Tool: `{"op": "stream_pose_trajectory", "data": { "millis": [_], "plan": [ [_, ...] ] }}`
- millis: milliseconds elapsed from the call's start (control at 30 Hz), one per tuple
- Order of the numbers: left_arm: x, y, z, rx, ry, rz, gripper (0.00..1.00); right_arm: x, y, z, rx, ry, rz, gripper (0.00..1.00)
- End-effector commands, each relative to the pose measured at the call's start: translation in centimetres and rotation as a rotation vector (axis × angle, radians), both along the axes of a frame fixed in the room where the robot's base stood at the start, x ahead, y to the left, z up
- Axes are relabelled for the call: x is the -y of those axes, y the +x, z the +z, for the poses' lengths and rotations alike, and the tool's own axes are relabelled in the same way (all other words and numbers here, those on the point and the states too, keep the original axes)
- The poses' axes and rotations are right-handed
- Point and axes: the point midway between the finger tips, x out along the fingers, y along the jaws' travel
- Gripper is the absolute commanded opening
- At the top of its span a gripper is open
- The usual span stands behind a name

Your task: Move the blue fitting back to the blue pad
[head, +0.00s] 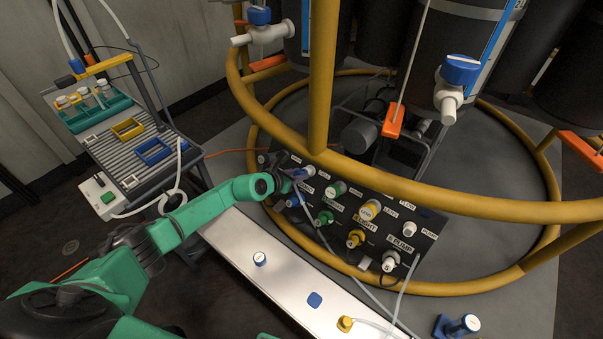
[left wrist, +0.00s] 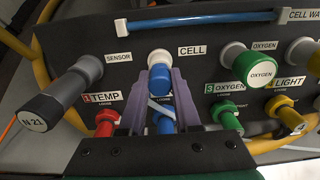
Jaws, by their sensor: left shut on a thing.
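My left gripper (head: 287,180) is at the dark labelled panel. In the left wrist view its purple fingers (left wrist: 162,88) are shut on a blue fitting (left wrist: 160,77) with a white collar, directly below the CELL label. The fitting is at the panel's CELL port; I cannot tell whether it is seated or free. A second blue part (left wrist: 161,124) shows lower between the fingers, partly hidden. My right gripper is not in view.
The white bench (head: 235,245) also bears a small white-and-blue part (head: 260,258) and a yellow fitting (head: 344,323). The panel (head: 335,205) carries several coloured fittings and hoses. A yellow tube frame (head: 319,90) rises close behind. A cart with trays (head: 140,150) stands left.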

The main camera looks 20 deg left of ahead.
Motion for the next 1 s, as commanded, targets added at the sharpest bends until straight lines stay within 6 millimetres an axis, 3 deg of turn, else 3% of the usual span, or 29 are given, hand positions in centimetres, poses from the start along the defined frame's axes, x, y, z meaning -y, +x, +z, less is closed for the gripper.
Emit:
{"op": "stream_pose_trajectory", "data": {
  "millis": [1000],
  "plan": [
    [-1.3, -3.3, 2.3, -0.001, 0.000, 0.000, 0.00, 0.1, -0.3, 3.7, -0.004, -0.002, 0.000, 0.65]
  ]
}}
